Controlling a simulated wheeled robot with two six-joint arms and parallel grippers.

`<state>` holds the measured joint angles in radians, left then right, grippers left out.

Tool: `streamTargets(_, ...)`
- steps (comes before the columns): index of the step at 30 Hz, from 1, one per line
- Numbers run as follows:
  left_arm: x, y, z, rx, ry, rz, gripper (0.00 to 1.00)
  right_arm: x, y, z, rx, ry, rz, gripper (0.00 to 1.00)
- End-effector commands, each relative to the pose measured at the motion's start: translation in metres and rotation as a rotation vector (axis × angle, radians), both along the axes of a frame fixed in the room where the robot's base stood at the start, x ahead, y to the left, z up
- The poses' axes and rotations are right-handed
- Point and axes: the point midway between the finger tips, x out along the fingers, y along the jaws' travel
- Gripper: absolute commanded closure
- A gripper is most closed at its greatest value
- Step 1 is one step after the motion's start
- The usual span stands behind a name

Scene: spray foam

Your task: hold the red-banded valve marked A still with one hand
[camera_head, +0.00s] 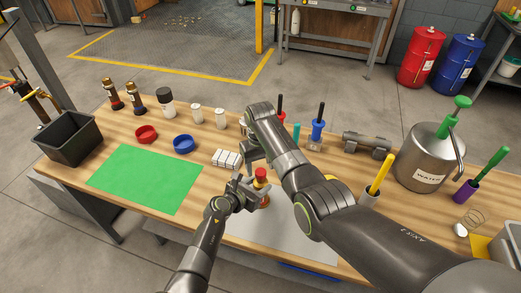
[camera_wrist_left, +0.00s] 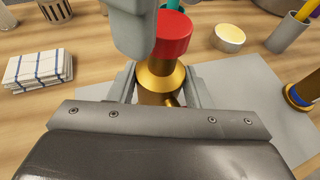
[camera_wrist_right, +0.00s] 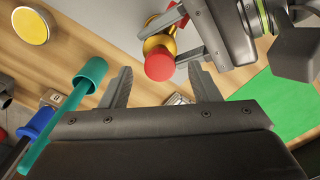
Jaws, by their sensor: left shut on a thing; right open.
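The valve has a red top (camera_head: 261,174) and a brass body; it stands upright at the edge of a grey mat (camera_wrist_left: 240,90). The letter A cannot be read. My left gripper (camera_head: 249,188) is shut around its brass body (camera_wrist_left: 158,82), below the red top (camera_wrist_left: 173,34). My right gripper (camera_wrist_right: 160,88) is open and empty, close to the valve; its finger overlaps the red top in the left wrist view. The red top also shows in the right wrist view (camera_wrist_right: 159,66), apart from the right fingers.
A brass piece with a blue band (camera_wrist_left: 298,94) stands on the mat's right. A folded checked cloth (camera_head: 226,158), red ring (camera_head: 146,133), blue ring (camera_head: 184,144) and green mat (camera_head: 146,178) lie left. A black bin (camera_head: 68,138) and steel water tank (camera_head: 428,158) stand at the sides.

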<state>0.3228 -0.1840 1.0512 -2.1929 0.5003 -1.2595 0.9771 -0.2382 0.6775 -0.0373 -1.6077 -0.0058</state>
Motion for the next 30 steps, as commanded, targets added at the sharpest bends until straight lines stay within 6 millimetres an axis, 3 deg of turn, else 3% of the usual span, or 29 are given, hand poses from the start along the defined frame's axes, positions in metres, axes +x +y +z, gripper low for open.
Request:
streamTargets(13, -0.002, 0.000, -0.004, 0.002, 0.007, -0.001, 1.00, 0.000, 0.000, 0.087, 0.000, -0.003, 0.000, 0.44)
streamTargets(19, -0.002, 0.000, -0.004, 0.002, 0.007, -0.001, 1.00, -0.001, 0.000, 0.102, 0.000, -0.001, -0.001, 0.44)
streamTargets(28, -0.002, 0.000, -0.003, 0.002, 0.006, -0.001, 1.00, -0.001, 0.000, 0.103, 0.000, 0.000, -0.001, 0.44)
streamTargets(29, -0.002, 0.000, -0.003, 0.002, 0.006, -0.001, 0.52, -0.001, 0.000, 0.103, 0.000, 0.000, -0.001, 0.44)
streamTargets(30, -0.002, 0.000, -0.003, 0.002, 0.006, -0.001, 0.46, -0.001, 0.000, 0.103, 0.000, 0.000, -0.001, 0.44)
